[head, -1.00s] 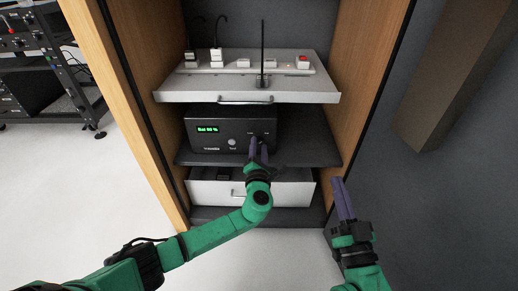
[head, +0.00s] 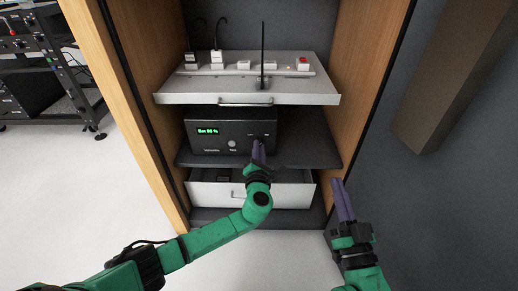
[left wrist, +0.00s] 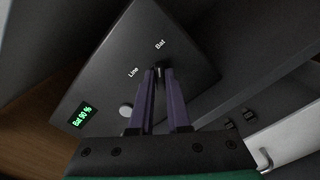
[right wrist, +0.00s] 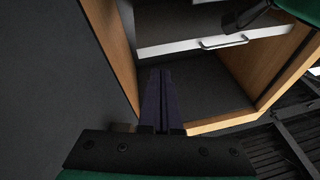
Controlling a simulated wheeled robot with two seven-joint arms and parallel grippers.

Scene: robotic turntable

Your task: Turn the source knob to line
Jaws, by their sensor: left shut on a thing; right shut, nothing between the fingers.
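The source knob (left wrist: 159,66) is a small dark knob on the front of a black power unit (head: 215,142), with the labels "Line" and "Bat" beside it. The unit's green display (left wrist: 85,115) reads "Bat 90 %", and a round light button (left wrist: 126,110) sits near it. My left gripper (head: 258,145) is at the knob, its purple fingers shut on it; the fingers hide much of the knob. In the left wrist view the gripper (left wrist: 158,74) reaches it from below. My right gripper (head: 338,182) is shut and empty, right of the cabinet's lower front.
A light shelf (head: 185,97) with a power strip (head: 225,71), plugs and a thin black antenna (head: 262,50) juts out above the unit. A white drawer (head: 210,194) is below. Wooden cabinet walls (head: 148,110) flank the shelves. A rack (head: 50,75) stands far left.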

